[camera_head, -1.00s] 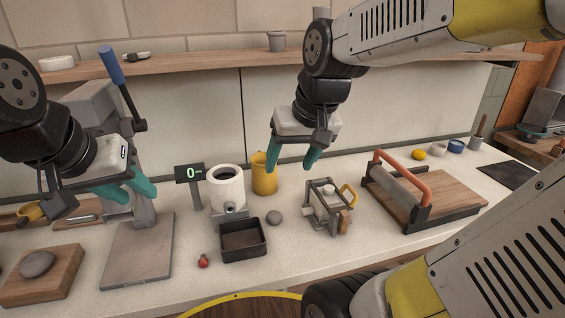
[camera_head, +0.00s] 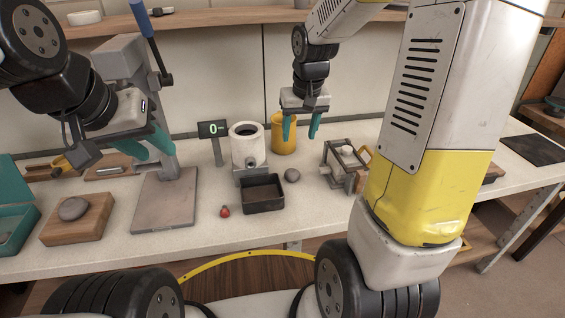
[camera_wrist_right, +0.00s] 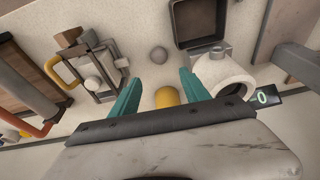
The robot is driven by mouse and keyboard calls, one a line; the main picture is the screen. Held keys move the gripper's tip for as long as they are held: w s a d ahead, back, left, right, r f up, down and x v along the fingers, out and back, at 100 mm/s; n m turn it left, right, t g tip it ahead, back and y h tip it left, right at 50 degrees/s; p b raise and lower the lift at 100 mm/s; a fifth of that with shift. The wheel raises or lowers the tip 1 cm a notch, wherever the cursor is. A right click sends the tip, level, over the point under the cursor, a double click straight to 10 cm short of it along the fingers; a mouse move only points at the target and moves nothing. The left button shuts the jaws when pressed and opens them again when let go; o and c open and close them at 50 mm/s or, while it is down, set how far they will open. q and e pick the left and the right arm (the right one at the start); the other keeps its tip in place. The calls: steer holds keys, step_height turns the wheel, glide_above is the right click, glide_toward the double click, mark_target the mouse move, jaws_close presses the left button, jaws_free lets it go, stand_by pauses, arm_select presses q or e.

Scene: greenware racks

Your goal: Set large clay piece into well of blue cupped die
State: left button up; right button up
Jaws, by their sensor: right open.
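A large grey clay lump (camera_head: 73,208) rests on a wooden board (camera_head: 60,232) at the left of the counter. A smaller grey clay ball (camera_head: 292,175) lies right of the black tray; it also shows in the right wrist view (camera_wrist_right: 158,55). My right gripper (camera_head: 299,137) is open and empty above the counter, near the yellow cup. My left gripper (camera_head: 158,154) is open and empty over the grey press plate. The blue cupped die is hidden in the head view behind my right arm; a small blue item (camera_wrist_right: 8,134) shows at the wrist view's left edge.
A black tray (camera_head: 263,207) stands before a white cylinder (camera_head: 243,143) beside a display reading 0. A yellow cup (camera_head: 284,146), a framed device (camera_head: 338,165), a lever press (camera_head: 128,75) and a small red item (camera_head: 225,211) stand around. A teal box (camera_head: 12,222) sits far left.

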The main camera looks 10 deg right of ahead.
steer(key=g, duration=0.1)
glide_toward(292, 172)
steer(key=shift+w+a+f, duration=0.2)
steer(key=shift+f, duration=0.2)
steer(key=f, duration=0.5)
steer(key=w+f, duration=0.1)
steer(key=f, duration=0.2)
steer(key=shift+d+f, duration=0.1)
steer(key=shift+f, duration=0.05)
jaws_close()
